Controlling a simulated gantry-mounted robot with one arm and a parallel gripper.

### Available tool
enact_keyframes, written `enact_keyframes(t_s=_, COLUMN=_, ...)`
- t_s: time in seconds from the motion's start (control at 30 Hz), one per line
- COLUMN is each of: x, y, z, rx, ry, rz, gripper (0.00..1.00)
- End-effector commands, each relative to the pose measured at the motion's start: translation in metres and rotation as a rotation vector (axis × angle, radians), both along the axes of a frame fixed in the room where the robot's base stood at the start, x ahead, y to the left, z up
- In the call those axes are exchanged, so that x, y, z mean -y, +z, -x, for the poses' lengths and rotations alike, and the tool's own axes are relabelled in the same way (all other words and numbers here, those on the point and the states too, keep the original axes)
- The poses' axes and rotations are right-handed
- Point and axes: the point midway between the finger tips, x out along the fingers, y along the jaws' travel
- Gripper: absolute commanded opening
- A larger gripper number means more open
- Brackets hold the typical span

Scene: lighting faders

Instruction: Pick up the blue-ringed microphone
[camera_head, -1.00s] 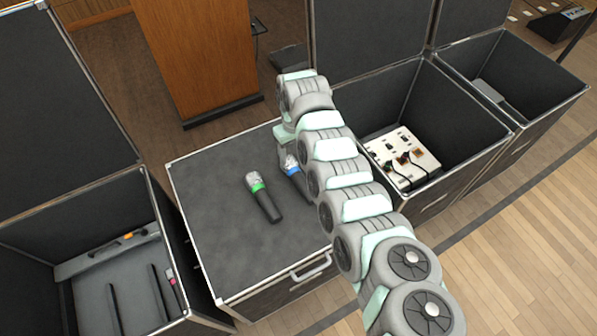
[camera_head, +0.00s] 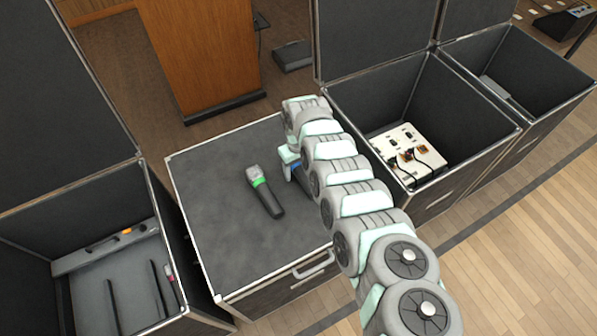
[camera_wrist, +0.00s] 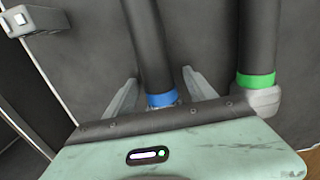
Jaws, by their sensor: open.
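The blue-ringed microphone (camera_wrist: 150,45) lies on the dark case top (camera_head: 215,240). In the wrist view its blue ring (camera_wrist: 161,100) is between the two open fingers of my gripper (camera_wrist: 160,98), and its head is mostly hidden behind my gripper body. In the head view only a bit of the blue-ringed microphone (camera_head: 296,166) shows beside my arm. The green-ringed microphone (camera_head: 264,191) lies to its left there; in the wrist view it is the green-ringed microphone on the right (camera_wrist: 259,50). I cannot tell whether the fingers touch the blue-ringed microphone.
An open case (camera_head: 75,192) with a grey insert stands at left. Open cases stand at right, one holding a white box with plugs (camera_head: 408,155). A wooden lectern (camera_head: 200,55) stands behind. The left part of the case top is clear.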

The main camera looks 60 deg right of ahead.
Motion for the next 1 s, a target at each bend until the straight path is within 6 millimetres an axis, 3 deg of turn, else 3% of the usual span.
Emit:
enact_keyframes(t_s=0.17, x=0.0006, y=0.0009, z=0.0, rx=0.001, ry=0.0, rz=0.001, gripper=0.64)
enact_keyframes(t_s=0.9, x=0.0004, y=0.0008, z=0.0004, rx=0.0, ry=-0.001, rz=0.0, gripper=0.04)
enact_keyframes(t_s=1.0, x=0.0004, y=0.0008, z=0.0004, rx=0.0, ry=-0.001, rz=0.0, gripper=0.0)
